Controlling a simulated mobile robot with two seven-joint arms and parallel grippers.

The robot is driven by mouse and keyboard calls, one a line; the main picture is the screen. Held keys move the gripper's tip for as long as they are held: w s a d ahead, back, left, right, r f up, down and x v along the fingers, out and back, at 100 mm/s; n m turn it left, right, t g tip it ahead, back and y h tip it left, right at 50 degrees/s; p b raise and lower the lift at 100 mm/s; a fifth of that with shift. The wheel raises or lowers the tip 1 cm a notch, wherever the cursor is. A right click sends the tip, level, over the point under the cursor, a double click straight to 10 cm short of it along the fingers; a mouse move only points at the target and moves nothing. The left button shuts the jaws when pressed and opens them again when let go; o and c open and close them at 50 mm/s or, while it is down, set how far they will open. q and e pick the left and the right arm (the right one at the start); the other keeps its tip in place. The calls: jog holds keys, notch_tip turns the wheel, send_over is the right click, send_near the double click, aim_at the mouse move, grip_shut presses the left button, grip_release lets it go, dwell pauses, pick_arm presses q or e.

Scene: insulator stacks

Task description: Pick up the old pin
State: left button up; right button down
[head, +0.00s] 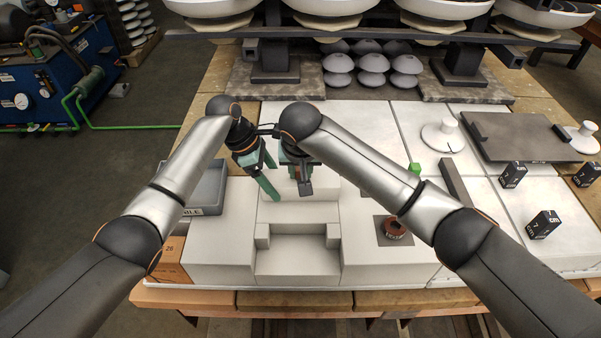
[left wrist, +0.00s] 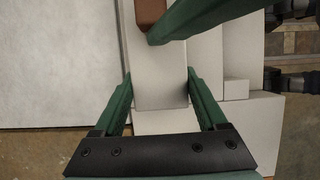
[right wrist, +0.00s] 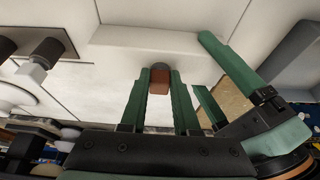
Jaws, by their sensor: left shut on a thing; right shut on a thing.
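I cannot tell whether that block is part of the stand. My right gripper (head: 304,178) is close beside it, over the stand's back. In the right wrist view its fingers (right wrist: 163,75) close on a small brown piece (right wrist: 159,84) with a dark rounded end; it also shows in the left wrist view (left wrist: 150,13). I cannot tell whether this is the old pin.
A reddish-brown round part (head: 395,229) sits on a dark square plate. A grey bin (head: 206,190) is left. White panels give free room right.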

dwell(0.4)
notch_tip(320, 180, up, 7)
jog(key=shift+r, duration=0.1)
jog(key=s, duration=1.8)
pick_arm(q)
jog(key=o, duration=1.5)
jog(key=shift+r, duration=0.1)
jog(key=v, duration=1.1)
jog(key=shift+a+r, duration=0.25)
jog(key=shift+r, duration=0.1)
